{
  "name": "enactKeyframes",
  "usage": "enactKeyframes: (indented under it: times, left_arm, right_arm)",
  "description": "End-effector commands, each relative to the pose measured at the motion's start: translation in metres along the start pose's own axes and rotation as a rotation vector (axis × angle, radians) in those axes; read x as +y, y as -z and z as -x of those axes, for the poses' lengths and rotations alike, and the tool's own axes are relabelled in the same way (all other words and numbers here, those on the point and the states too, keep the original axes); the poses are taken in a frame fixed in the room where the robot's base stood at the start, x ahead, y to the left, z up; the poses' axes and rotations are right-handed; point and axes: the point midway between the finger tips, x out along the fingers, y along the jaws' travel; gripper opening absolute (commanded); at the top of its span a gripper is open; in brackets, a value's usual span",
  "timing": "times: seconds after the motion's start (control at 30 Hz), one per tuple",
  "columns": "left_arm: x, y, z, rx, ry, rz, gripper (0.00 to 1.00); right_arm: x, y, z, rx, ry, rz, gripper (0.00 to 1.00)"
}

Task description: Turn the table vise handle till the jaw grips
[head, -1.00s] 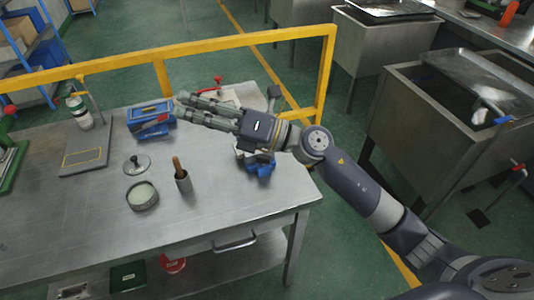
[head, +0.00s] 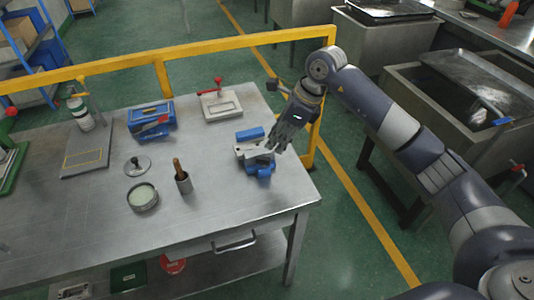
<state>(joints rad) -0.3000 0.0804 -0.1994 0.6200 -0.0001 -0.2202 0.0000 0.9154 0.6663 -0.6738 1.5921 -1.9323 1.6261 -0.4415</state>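The table vise (head: 255,154), blue and light grey, stands near the right end of the metal table (head: 230,190). My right gripper (head: 276,147) points down at the vise's right side, with its fingers at or just beside the grey jaw part. Whether they touch it is too small to tell. The vise handle cannot be made out; the fingers may hide it. The finger gap does not show clearly. My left gripper is out of view.
A blue box-like item (head: 151,119), a white frame with a red knob (head: 221,104), a round tin (head: 142,196), its lid (head: 137,165) and a cup with a wooden-handled tool (head: 183,180) stand on the table. A yellow rail (head: 165,80) runs behind.

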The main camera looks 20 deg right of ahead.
Motion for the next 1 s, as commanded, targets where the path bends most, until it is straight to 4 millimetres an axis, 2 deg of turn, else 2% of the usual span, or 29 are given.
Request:
enactKeyframes:
  times: [0.2, 0.4, 0.57, 0.8, 0.83, 0.9, 1.0]
  left_arm:
    - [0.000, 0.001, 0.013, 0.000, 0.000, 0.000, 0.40]
    - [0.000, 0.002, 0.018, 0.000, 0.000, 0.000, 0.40]
    - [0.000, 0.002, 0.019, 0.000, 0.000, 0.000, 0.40]
    - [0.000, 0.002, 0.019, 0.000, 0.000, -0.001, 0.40]
    - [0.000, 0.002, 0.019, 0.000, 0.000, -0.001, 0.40]
    - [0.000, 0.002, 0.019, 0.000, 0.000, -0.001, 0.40]
    - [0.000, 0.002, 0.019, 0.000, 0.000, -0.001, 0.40]
  right_arm:
    - [0.002, -0.002, -0.042, 0.000, -0.006, -0.001, 0.22]
    - [0.001, -0.001, -0.069, -0.002, -0.004, -0.001, 0.22]
    - [0.001, -0.001, -0.077, -0.003, -0.001, 0.000, 0.22]
    - [0.001, -0.001, -0.078, -0.003, -0.001, 0.000, 0.22]
    - [0.001, -0.001, -0.078, -0.003, -0.001, 0.000, 0.17]
    - [0.001, -0.001, -0.078, -0.003, -0.001, 0.000, 0.01]
    - [0.001, -0.001, -0.078, -0.003, -0.001, 0.000, 0.00]
